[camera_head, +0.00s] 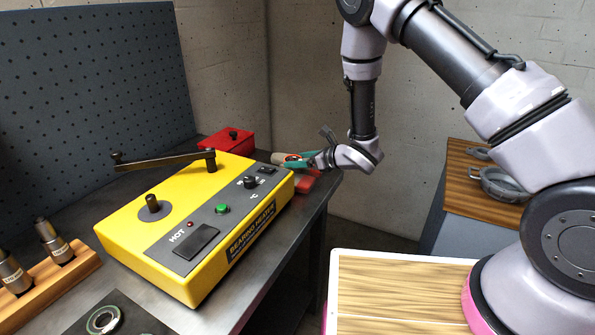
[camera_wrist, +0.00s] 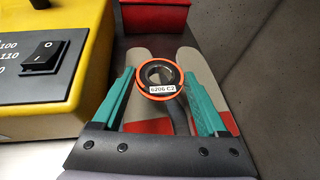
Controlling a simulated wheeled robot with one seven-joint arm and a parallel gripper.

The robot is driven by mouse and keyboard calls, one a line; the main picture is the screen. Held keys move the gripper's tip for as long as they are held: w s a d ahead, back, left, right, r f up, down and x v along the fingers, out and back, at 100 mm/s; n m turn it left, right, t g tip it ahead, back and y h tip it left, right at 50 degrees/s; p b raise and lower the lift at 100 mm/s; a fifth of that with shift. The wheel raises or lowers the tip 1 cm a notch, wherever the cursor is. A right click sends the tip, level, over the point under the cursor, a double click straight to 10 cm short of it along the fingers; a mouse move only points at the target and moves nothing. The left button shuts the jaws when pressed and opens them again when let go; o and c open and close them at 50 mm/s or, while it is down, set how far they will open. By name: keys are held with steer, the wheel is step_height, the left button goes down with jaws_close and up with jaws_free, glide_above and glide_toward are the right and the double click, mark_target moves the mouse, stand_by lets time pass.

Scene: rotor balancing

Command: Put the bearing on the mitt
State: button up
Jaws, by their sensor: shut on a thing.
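The bearing (camera_wrist: 160,78) is a dark metal ring with an orange rim and a white label reading 6206 C2. It sits between the teal fingers of my gripper (camera_wrist: 160,88), which is shut on it. The beige mitt (camera_wrist: 197,62), with rounded ends and red patches, lies directly behind and below the bearing in the wrist view. A dark curved shape, perhaps a shadow, crosses the mitt beside the bearing. I cannot tell whether the bearing touches the mitt. In the head view my gripper (camera_head: 296,161) is low over the bench's far right corner; the bearing is not clear there.
The yellow bearing heater (camera_head: 135,236) stands left of my gripper, with a crank-like bar (camera_head: 165,160) on top. A red box (camera_head: 232,139) is behind. Another metal ring (camera_head: 103,320) lies on a dark mat at front. A wooden rack (camera_head: 60,285) is at left.

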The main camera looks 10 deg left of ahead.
mark_target(299, 177)
steer(key=shift+f, duration=1.95)
